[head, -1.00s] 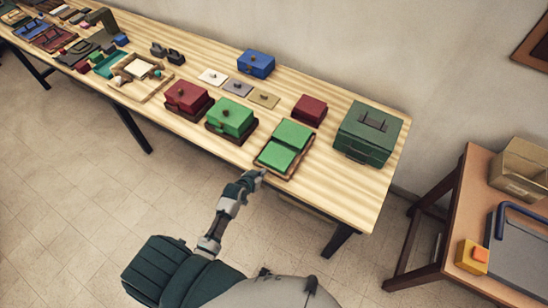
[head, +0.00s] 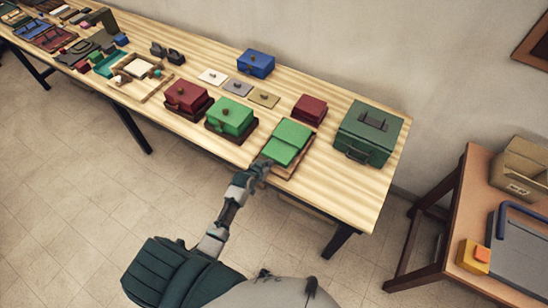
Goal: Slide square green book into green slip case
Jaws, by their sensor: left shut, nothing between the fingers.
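The square green book (head: 279,151) lies flat on a brown tray (head: 291,171) near the table's front edge. The green slip case (head: 293,131) lies directly behind it on the same tray. The book's far edge meets the case, and part of the book seems to be inside it; how deep is hard to tell. My left gripper (head: 264,165) is shut and empty at the book's near left edge, seemingly touching it. My right gripper is not in view.
A green box with a knob (head: 231,116) and a dark red box (head: 187,96) stand to the left. A small dark red box (head: 309,109) is behind, and a dark green metal case (head: 369,133) stands to the right. Bare tabletop (head: 345,185) lies at the front right.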

